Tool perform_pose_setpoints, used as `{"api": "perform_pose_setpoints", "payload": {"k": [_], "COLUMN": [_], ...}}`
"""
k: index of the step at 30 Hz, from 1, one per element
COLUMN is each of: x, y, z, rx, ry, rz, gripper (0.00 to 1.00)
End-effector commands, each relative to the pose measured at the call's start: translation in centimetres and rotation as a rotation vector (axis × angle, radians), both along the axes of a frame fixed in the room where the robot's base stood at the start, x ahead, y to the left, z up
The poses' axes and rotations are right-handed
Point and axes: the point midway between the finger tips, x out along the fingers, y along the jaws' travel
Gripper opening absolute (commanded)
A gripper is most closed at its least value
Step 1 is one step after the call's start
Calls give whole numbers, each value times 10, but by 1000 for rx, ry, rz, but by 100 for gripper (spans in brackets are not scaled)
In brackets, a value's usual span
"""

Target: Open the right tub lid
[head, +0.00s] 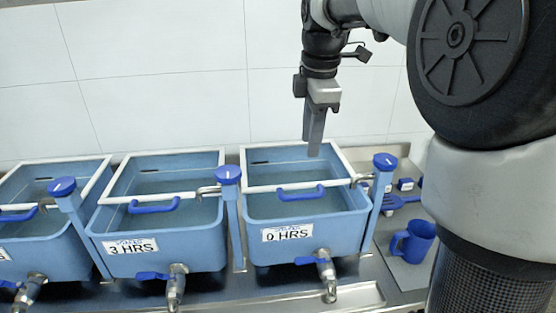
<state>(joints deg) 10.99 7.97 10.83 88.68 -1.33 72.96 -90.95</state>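The right tub (275,211) is blue, with a "0 HRS" label on its front. Its lid is a see-through pane in a white frame (341,163), lying flat over the top. A blue curved handle (300,194) sits at the lid's front edge. My gripper (315,153) hangs pointing down above the back right part of this tub, apart from the handle. Its fingers show nearly edge-on, so I cannot tell whether they are apart. No object shows in it.
The "3 HRS" tub (152,241) stands to the left, with another tub beyond it. Posts with blue knobs (228,174) (385,162) and curved metal spouts flank the right tub. A blue mug (413,242) stands at right. Taps (326,270) stick out in front.

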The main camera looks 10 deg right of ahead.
Motion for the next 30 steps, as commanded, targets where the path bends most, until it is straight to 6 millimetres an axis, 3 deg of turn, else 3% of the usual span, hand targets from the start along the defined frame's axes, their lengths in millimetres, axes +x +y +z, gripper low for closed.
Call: {"api": "perform_pose_setpoints", "payload": {"k": [21, 30], "x": [24, 29], "y": [1, 1], "z": [-140, -164], "rx": [0, 0], "ry": [3, 0], "rz": [-1, -1], "gripper": [32, 32]}}
